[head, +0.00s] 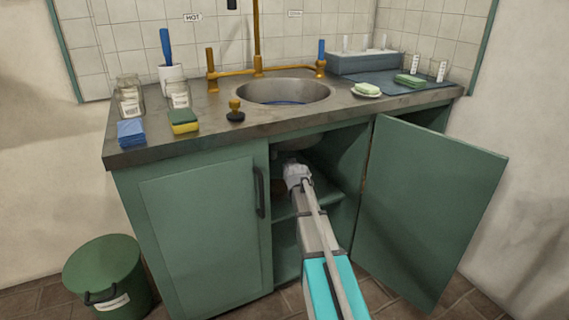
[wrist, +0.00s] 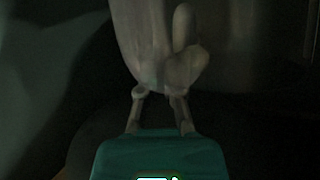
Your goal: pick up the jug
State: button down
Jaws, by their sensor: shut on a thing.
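My gripper (head: 297,172) reaches into the open cupboard under the sink, above its inner shelf. In the wrist view my gripper (wrist: 160,93) has its two fingers closed in at the lower end of a pale, rounded form, which looks like the jug (wrist: 150,35). A handle-like upright piece (wrist: 184,30) stands out from its front. The wrist view is very dark, so the exact grip and the jug's base are hard to make out. In the head view my arm and gripper hide most of what is held.
The right cupboard door (head: 430,210) stands open beside my arm; the left door (head: 200,235) is shut. The sink's underside (head: 298,143) hangs close above my gripper. The shelf (head: 318,200) lies below. A green bin (head: 105,275) stands at the floor's left.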

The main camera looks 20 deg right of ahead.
jog(key=s+d, duration=0.1)
jog(key=s, duration=1.3)
jog(key=shift+s+d, duration=0.2)
jog(key=shift+s, duration=0.2)
